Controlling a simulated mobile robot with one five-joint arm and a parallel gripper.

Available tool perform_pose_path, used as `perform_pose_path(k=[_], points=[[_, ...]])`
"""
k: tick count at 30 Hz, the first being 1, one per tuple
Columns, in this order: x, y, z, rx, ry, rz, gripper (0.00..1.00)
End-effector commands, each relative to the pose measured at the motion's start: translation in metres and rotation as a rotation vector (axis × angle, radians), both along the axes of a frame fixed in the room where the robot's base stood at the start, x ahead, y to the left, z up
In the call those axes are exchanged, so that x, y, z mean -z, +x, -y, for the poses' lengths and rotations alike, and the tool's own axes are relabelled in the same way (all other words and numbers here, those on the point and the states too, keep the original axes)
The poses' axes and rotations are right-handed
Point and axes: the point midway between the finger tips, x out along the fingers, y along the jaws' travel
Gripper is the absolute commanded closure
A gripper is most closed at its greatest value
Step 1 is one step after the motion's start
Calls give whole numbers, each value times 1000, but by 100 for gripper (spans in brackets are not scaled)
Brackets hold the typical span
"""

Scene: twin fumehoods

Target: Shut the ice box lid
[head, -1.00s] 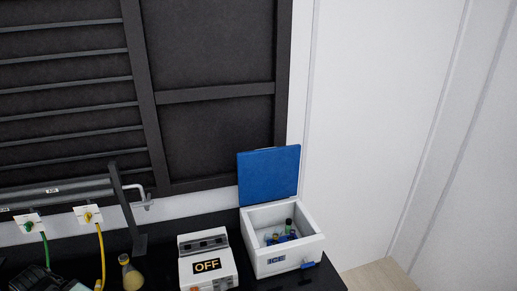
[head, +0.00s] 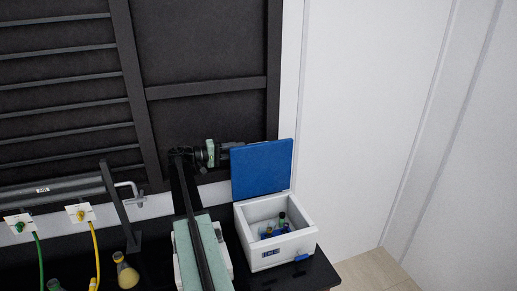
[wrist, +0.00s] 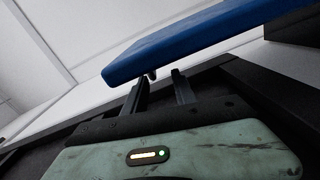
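The white ice box (head: 272,252) stands on the black bench top with its blue lid (head: 261,169) raised, standing up from its back edge. Several small vials (head: 280,222) show inside the box. My gripper (head: 224,152) is at the lid's upper left edge in the head view, high above the bench; whether it touches cannot be told. In the wrist view the blue lid (wrist: 215,32) crosses above the two dark fingers (wrist: 160,80), which are apart with nothing held between them.
My arm covers most of the white OFF-marked device left of the box. A yellow flask (head: 127,275) and a yellow hose (head: 96,255) stand farther left. A dark framed panel (head: 205,125) is behind; a white wall (head: 370,120) is at right.

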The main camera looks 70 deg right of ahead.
Motion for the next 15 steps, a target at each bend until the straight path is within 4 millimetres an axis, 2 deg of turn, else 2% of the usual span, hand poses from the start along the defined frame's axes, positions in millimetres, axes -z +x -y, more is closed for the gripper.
perform_pose_path(k=[2,8,15], points=[[-7,-8,11,16,-37,-23,67],[-12,-19,17,24,-49,-31,67],[-11,-54,45,28,-47,-30,67]])
